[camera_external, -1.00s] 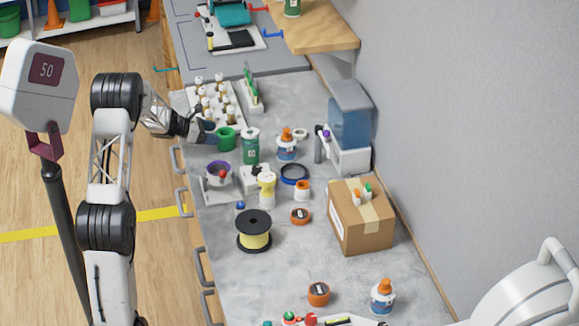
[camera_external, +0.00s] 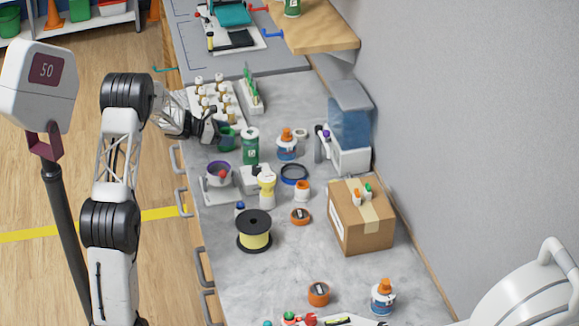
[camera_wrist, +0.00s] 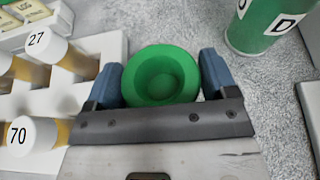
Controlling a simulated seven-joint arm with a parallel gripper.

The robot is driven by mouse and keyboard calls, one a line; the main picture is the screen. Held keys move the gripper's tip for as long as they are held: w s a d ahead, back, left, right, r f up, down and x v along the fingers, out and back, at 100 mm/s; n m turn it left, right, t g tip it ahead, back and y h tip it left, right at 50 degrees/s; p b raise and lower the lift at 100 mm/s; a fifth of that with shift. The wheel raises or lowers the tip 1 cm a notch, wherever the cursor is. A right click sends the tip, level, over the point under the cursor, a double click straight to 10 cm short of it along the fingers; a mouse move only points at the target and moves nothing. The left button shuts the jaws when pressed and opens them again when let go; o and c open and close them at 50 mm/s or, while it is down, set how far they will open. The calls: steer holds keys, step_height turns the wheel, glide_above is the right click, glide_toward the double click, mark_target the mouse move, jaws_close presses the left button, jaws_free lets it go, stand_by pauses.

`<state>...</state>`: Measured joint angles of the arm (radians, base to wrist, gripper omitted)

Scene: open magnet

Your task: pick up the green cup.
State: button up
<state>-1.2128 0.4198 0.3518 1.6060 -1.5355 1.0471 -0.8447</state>
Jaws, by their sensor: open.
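The green cup (camera_wrist: 160,75) stands on the grey counter, and the wrist view looks down into its round opening. It also shows in the external view (camera_external: 227,139), partly covered by my gripper. My gripper (camera_wrist: 160,82) is open, with one blue fingertip on each side of the cup. The left finger is very close to the cup's wall, and a slim gap shows on the right. I cannot tell whether either finger touches it. In the external view my gripper (camera_external: 222,135) reaches in from the left.
A white rack of numbered vials (camera_wrist: 60,70) stands close on the left of the cup. A green-and-white canister (camera_wrist: 262,25) stands to the right. A scale with a purple-rimmed bowl (camera_external: 218,172) and a black-and-yellow spool (camera_external: 254,231) are nearer the camera.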

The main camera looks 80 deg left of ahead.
steer(key=shift+c, duration=0.3)
steer(key=c, duration=0.6)
steer(key=shift+r, duration=5)
